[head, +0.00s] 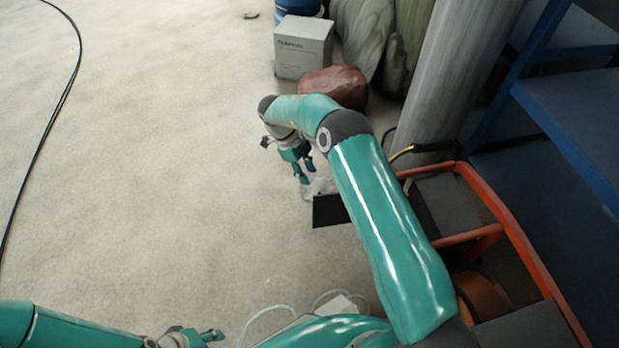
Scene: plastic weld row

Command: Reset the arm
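My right arm, teal with dark joints, reaches up the middle of the head view and bends left at its elbow. My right gripper (304,172) points down over the pale floor, and its fingertips look apart with no clear object between them. A small pale item and a black flat piece (330,211) are just below and right of it; I cannot tell whether they touch it. My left gripper (216,336) is low at the bottom edge, partly cut off, its fingers too small to read.
An orange-framed cart (510,232) stands close to the right of my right arm. Behind are a grey column (452,75), blue steps (575,110), a white box (303,46), a dark red lump (336,86) and grey sacks (362,32). A black cable (62,100) crosses the open floor at left.

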